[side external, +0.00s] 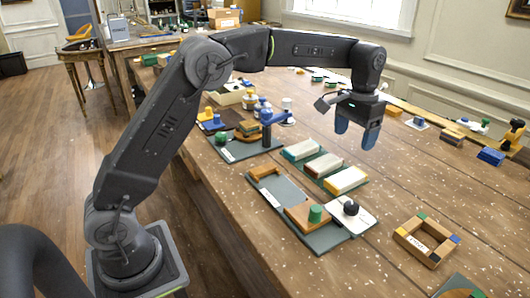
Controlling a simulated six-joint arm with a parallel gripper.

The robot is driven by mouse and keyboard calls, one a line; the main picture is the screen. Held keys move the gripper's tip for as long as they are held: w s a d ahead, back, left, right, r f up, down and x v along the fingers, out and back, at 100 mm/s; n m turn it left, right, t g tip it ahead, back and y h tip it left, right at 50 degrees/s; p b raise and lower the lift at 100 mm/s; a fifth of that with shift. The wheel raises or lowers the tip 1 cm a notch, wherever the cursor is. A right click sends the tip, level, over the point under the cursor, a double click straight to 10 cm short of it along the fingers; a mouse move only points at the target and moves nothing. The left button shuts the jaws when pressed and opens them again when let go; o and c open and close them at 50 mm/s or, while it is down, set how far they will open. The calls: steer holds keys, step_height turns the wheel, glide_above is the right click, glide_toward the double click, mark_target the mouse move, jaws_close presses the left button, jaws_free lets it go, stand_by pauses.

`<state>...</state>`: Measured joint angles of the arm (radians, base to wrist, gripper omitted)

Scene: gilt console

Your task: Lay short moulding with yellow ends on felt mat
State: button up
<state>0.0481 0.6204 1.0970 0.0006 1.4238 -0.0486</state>
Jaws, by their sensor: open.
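A short pale moulding with yellow along its edge and ends (346,180) lies at the near right end of a row of three mouldings on a dark green base. Beside it lie a moulding with reddish-brown ends (322,166) and one with teal ends (300,149). A grey-green mat (284,190), which looks like the felt mat, lies left of the row; I cannot be sure of its material. My gripper (356,136) points down with blue fingers, open and empty, in the air above and beyond the row. It appears apart from all mouldings.
On the grey-green mat are a wooden piece (265,173) and a wooden block with a green cylinder (315,213). A white plate with a black knob (351,208) stands beside it. A small wooden frame (427,240) lies right. Bare tabletop shows around the frame.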

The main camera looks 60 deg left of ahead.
steer(key=s+a+r+t, duration=0.1)
steer(key=s+r, duration=0.3)
steer(key=s, duration=0.4)
steer(key=s+a+r+t, duration=0.15)
steer(key=s+r, duration=0.25)
steer(key=s, duration=0.4)
steer(key=s+f+t, duration=0.1)
steer(key=s+f, duration=0.2)
steer(key=s, duration=0.5)
steer(key=s+f+t, duration=0.2)
steer(key=s+f, duration=0.1)
steer(key=s, duration=0.5)
steer(key=shift+s, duration=0.2)
